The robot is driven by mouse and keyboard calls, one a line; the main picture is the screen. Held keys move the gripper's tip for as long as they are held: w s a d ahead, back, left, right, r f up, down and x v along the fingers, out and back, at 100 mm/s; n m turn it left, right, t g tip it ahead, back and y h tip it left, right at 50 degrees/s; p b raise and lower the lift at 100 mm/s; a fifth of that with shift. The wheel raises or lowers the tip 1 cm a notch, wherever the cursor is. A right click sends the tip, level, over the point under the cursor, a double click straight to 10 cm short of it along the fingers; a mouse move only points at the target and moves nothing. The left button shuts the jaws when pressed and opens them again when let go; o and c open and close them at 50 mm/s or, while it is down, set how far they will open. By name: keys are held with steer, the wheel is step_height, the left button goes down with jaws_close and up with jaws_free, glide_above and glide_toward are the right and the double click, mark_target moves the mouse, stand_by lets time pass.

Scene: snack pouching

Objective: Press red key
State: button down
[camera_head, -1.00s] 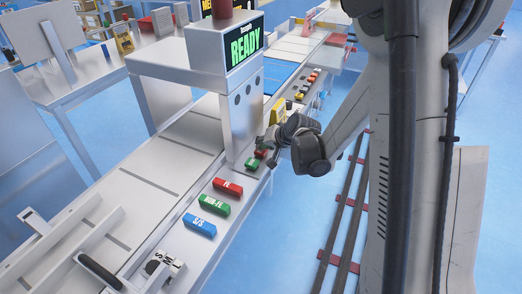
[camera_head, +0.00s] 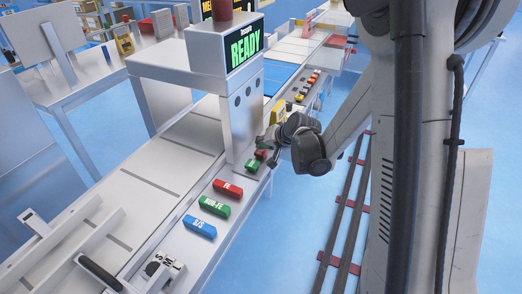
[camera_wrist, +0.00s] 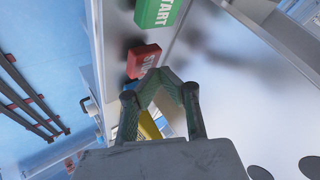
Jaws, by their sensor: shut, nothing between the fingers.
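In the wrist view, a red key (camera_wrist: 143,61) with white lettering sits on the grey panel beside a green key marked START (camera_wrist: 158,12). My gripper (camera_wrist: 161,76) is shut and empty, its tips overlapping the lower edge of the red key in the picture; I cannot tell whether they touch. In the head view this small red key (camera_head: 261,154) and the green key (camera_head: 252,165) lie by the machine's post, with my gripper (camera_head: 270,140) just beyond them, partly hidden by my wrist. A larger red key (camera_head: 228,188) lies nearer on the same ledge.
A green NON-FE key (camera_head: 214,206) and a blue S/S key (camera_head: 199,226) follow on the ledge. The machine's screen (camera_head: 243,45) reads READY. A conveyor (camera_head: 130,165) runs through the machine. More coloured keys (camera_head: 311,80) line the ledge beyond.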

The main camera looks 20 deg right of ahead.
mark_target(262, 151)
steer(key=shift+r, duration=0.35)
steer(key=shift+r+p, duration=1.45)
steer(key=shift+r, duration=1.05)
